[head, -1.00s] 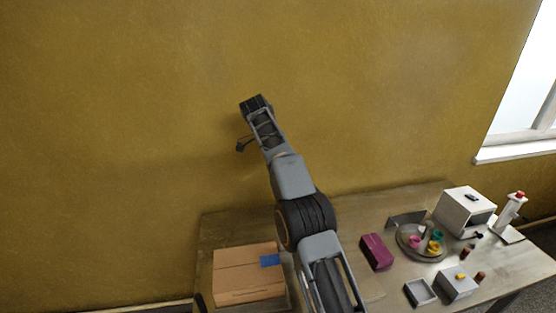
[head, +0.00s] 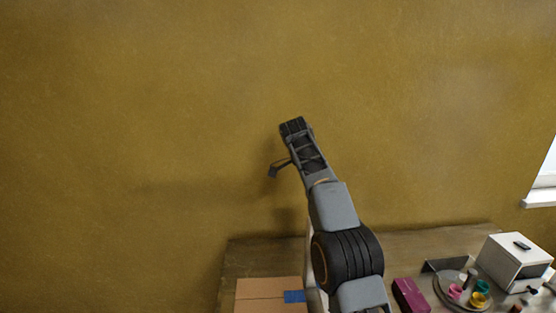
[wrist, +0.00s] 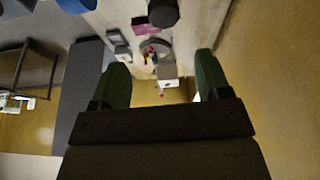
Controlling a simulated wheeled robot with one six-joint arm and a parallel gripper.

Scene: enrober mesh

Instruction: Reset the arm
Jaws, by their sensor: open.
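My gripper (wrist: 162,80) is open in the wrist view, with its two dark green fingers wide apart and nothing between them close up.
On the table are a cardboard box (head: 265,289) with blue tape, a magenta box (head: 410,295), a round tray (head: 445,291) with small coloured pieces, and a white machine (head: 513,262). The wall (head: 140,130) stands behind; the space above the table is clear.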

